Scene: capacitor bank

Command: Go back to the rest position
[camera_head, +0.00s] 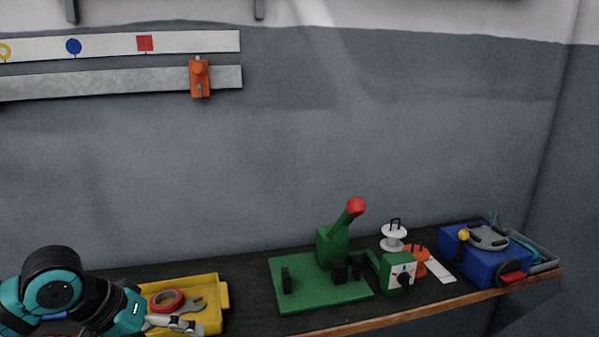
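My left arm comes in at the lower left, with teal and black links. Its gripper (176,322) is low at the front edge of the yellow tray (222,292), partly cut off by the bottom of the picture. Its grey fingers overlap the tray's contents in the view, so I cannot tell whether they are open or shut or touch anything. My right arm and gripper are out of view.
The yellow tray holds red tape (166,301) and a wrench (191,308). A green device (318,283) with a red-knobbed lever, white and orange spools, a blue box (470,262) and a grey tray stand rightward on the dark bench. An orange clamp (199,78) hangs on a wall rail.

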